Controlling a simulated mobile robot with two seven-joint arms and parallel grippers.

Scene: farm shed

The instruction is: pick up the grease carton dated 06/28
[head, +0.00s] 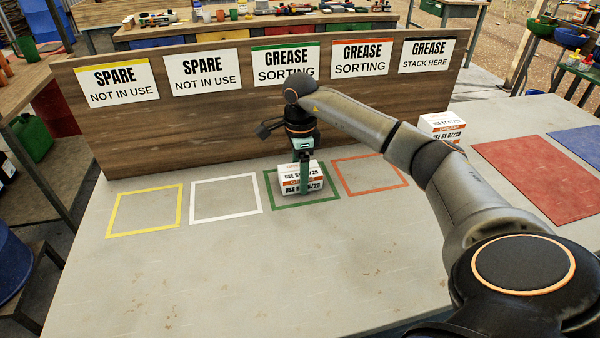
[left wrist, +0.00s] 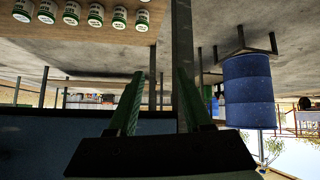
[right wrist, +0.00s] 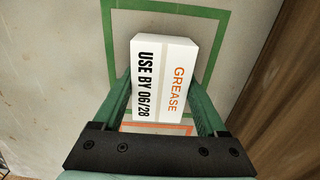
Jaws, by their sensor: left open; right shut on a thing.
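The white grease carton marked USE BY 06/28 (head: 314,184) is at the green-outlined square (head: 270,193) on the table, label up. It fills the middle of the right wrist view (right wrist: 162,64), upright text turned sideways. My right gripper (head: 304,172) comes down from above and is shut on this carton, one finger on each side. Whether its base touches the table cannot be told. Another grease carton, marked 07/28 (head: 442,122), stands to the right, partly hidden by my right arm. My left gripper (left wrist: 158,80) is open and empty, away from the table.
A wooden board (head: 220,115) with sorting signs stands behind the squares. Yellow (head: 112,215), white (head: 194,205) and orange (head: 345,178) outlined squares are empty. Red (head: 545,180) and blue (head: 580,140) mats lie at right. The table's front is clear.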

